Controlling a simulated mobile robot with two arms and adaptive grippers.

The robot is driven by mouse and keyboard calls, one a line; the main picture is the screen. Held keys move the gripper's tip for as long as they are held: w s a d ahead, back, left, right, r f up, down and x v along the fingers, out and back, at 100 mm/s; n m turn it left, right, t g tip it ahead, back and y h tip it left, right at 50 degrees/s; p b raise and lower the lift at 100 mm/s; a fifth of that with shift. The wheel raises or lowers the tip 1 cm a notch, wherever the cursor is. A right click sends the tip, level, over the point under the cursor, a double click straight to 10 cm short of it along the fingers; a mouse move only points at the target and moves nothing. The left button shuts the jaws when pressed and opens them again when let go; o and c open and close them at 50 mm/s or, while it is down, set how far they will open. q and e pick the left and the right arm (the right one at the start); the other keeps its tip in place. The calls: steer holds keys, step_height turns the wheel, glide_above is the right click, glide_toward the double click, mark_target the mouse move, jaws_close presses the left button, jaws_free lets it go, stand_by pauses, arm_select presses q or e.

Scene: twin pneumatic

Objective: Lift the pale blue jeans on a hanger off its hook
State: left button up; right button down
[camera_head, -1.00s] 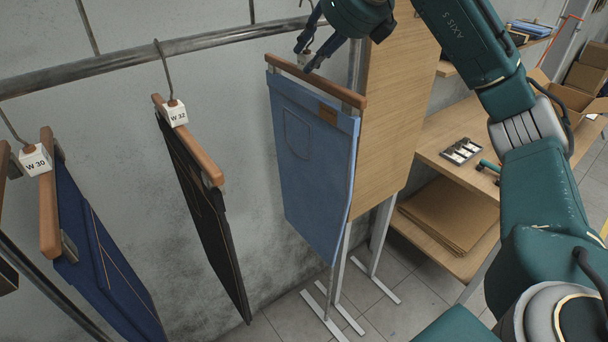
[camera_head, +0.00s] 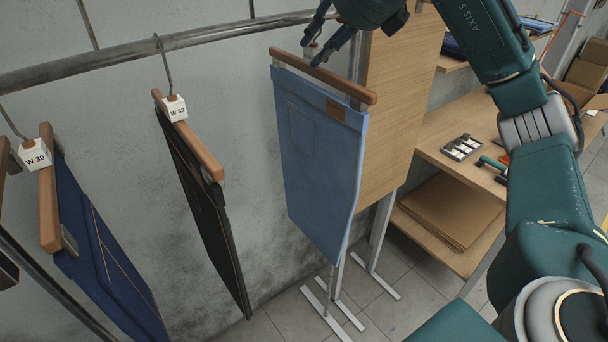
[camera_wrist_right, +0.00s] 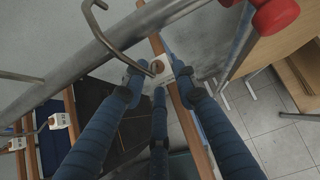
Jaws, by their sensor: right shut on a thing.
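The pale blue jeans (camera_head: 320,165) hang from a brown wooden hanger bar (camera_head: 330,76), the rightmost garment at the rail. My right gripper (camera_head: 312,54) is above the bar, shut on the hanger's neck at its white size tag. In the right wrist view the fingers (camera_wrist_right: 160,88) close around the tag (camera_wrist_right: 157,82). There the metal hook (camera_wrist_right: 122,40) rises past the rail and appears lifted clear of it, though depth is hard to judge. The tag's text is hidden. My left gripper is out of view.
The rail (camera_head: 150,52) crosses the upper left. Black trousers tagged W 32 (camera_head: 200,210) and dark blue jeans tagged W 30 (camera_head: 100,250) hang to the left. A wooden panel (camera_head: 400,110) stands close behind the jeans, with shelves (camera_head: 450,155) to the right.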

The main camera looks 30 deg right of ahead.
steer(key=shift+s+d+r+b, duration=0.15)
steer(key=shift+s+b, duration=0.4)
steer(key=shift+s, duration=1.15)
steer(key=shift+s+d+f+b, duration=0.1)
steer(key=shift+s+b, duration=0.4)
steer(key=shift+s, duration=1.2)
